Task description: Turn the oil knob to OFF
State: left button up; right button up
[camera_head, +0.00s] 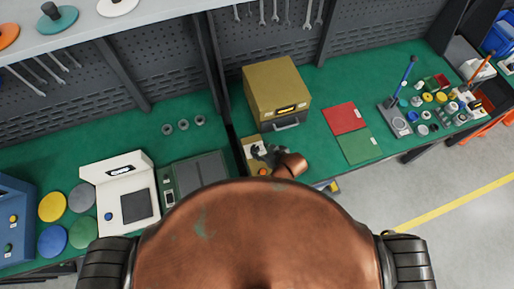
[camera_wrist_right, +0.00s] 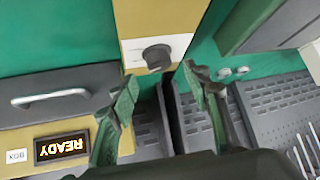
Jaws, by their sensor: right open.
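A black round knob (camera_wrist_right: 157,57) sits on a white plate (camera_wrist_right: 184,44) of the yellow base panel, seen in the right wrist view. In the head view the same panel (camera_head: 248,145) lies in front of the yellow box, partly covered by my right gripper. No OFF label on the knob is readable. My right gripper (camera_wrist_right: 160,80) is open, its two green-grey fingers apart. In the wrist view the knob appears just beyond and between the fingertips, with no visible contact. My right gripper also shows small in the head view (camera_head: 262,152). My left gripper is not in view.
The yellow box (camera_head: 272,88) has a handle and a lit READY display (camera_wrist_right: 62,146). Red (camera_head: 343,117) and green (camera_head: 358,146) mats lie to its right. A grey-green device (camera_head: 195,180) stands left of the panel.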

aim_at(255, 148)
jog(key=shift+x, duration=2.25)
jog(key=c, duration=1.2)
jog(key=shift+o, duration=0.2)
